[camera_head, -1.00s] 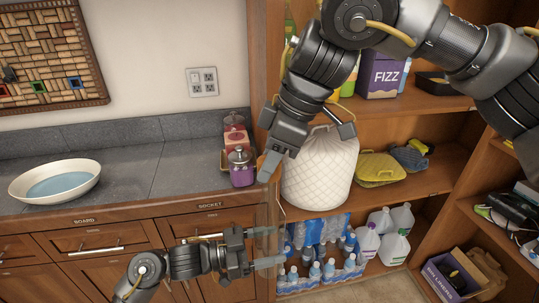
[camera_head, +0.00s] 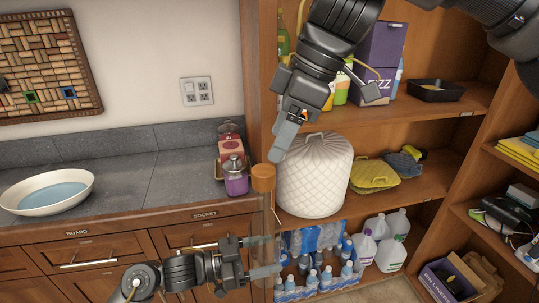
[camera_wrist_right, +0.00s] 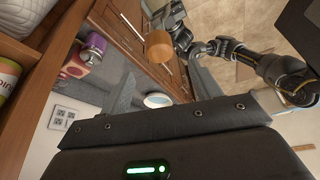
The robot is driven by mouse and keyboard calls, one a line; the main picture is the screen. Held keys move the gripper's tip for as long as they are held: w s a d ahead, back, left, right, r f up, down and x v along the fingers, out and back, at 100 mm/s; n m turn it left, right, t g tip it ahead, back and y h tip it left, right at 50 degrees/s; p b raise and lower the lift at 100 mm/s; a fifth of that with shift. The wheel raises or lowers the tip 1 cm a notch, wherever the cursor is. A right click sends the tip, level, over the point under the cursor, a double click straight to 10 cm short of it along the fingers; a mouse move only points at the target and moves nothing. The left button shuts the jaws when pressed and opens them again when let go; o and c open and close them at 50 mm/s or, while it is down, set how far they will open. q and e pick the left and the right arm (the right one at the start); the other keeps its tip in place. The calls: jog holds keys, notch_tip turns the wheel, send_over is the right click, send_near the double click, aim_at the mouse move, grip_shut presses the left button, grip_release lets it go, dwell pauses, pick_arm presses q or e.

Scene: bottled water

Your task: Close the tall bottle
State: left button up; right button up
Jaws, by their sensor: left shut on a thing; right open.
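A tall clear bottle (camera_head: 263,215) stands upright in my left gripper (camera_head: 267,256), whose fingers are shut around its lower body. An orange-brown cap (camera_head: 263,178) sits on the bottle's top and looks level; I cannot tell how tightly it is on. In the right wrist view the cap (camera_wrist_right: 158,46) shows near the top middle, apart from my right gripper. My right gripper (camera_head: 328,128) is open and empty, above and to the right of the cap. The bottle's see-through body is hard to make out against the cabinet and shelf.
A wooden shelf unit stands behind and right, with a white quilted cover (camera_head: 315,180), bottled water packs (camera_head: 318,270) and a purple box (camera_head: 382,50). A counter at left bears a bowl (camera_head: 47,192) and a purple jar (camera_head: 236,178).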

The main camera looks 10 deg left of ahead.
jog(key=shift+v, duration=2.1)
